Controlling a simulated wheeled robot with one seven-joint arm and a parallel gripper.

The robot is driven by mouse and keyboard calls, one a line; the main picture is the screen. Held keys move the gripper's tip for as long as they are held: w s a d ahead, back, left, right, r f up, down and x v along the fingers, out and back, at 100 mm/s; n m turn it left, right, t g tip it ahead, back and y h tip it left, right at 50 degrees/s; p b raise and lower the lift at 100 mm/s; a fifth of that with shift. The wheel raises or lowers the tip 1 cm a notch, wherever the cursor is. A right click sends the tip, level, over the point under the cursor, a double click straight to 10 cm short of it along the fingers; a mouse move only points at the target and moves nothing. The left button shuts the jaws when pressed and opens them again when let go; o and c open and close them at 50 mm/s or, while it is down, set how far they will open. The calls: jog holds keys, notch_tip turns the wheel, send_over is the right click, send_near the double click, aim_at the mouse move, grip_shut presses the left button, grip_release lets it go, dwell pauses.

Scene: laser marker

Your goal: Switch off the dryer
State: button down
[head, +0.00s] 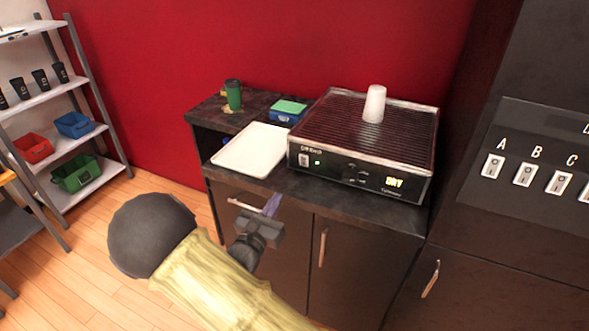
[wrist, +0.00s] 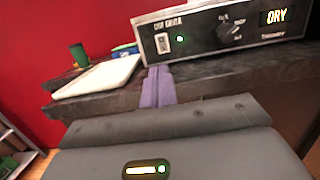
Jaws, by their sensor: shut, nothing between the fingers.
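The dryer (head: 340,168) is a black box with a ribbed top and a front control panel, standing on the dark cabinet. Its display (head: 393,181) reads DRY. A white rocker switch (head: 303,160) with a lit green light beside it is at the panel's left; the switch also shows in the wrist view (wrist: 163,43). A dark knob (wrist: 230,28) sits right of it. My gripper (head: 271,203) is shut and empty, in front of the cabinet, below and left of the switch. In the wrist view its purple fingers (wrist: 158,86) point toward the panel, apart from it.
A white cup (head: 374,104) stands upside down on the dryer. A white tray (head: 251,149), a green cup (head: 233,95) and a blue-and-green box (head: 288,110) are on the cabinet (head: 345,205). A panel with switches A, B and C (head: 527,175) is at the right. Shelves stand at the left.

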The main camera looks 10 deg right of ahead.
aim_at(302, 157)
jog(key=p+x, duration=0.1)
jog(key=x, duration=1.3)
jog(key=shift+d, duration=0.1)
jog(key=shift+r+p, duration=0.2)
jog(key=shift+p, duration=0.35)
